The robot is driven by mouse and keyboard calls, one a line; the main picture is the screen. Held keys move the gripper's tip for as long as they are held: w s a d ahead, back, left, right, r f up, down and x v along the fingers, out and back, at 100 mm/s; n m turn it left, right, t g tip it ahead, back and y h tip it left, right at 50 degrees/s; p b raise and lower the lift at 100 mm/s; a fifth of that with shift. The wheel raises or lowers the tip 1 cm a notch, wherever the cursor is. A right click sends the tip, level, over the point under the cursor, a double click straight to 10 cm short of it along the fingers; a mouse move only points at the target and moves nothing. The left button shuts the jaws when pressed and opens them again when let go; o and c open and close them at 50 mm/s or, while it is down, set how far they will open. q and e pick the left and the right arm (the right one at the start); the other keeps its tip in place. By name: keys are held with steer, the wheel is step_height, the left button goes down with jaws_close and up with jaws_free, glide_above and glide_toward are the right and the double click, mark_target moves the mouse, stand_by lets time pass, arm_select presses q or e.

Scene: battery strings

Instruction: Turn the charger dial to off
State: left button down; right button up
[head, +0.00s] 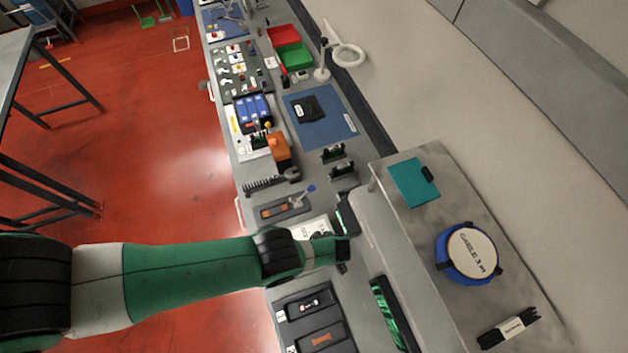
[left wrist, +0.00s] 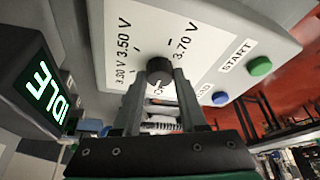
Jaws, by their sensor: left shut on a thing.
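The charger panel (left wrist: 215,50) fills the top of the left wrist view, with a black round dial (left wrist: 159,69) on it. Printed marks around the dial include 3.50 V and 3.70 V; another label is partly covered by my fingers. My left gripper (left wrist: 160,88) is shut on the dial, one finger on each side. I cannot make out the dial's pointer. A green START button (left wrist: 260,66) and a blue button (left wrist: 220,98) are on the same panel. In the head view my left gripper (head: 343,250) is at the bench, and the dial is hidden there.
A screen (left wrist: 45,92) reading IDLE stands beside the panel. The bench holds an orange device (head: 279,149), blue cells (head: 253,108), a blue mat (head: 325,128) and red (head: 282,36) and green (head: 295,56) bins. A raised shelf (head: 405,235) with a cable roll (head: 470,252) is at right.

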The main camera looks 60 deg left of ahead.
stand_by(0.5)
arm_select(q)
steer(key=shift+c, duration=2.3)
jaws_free()
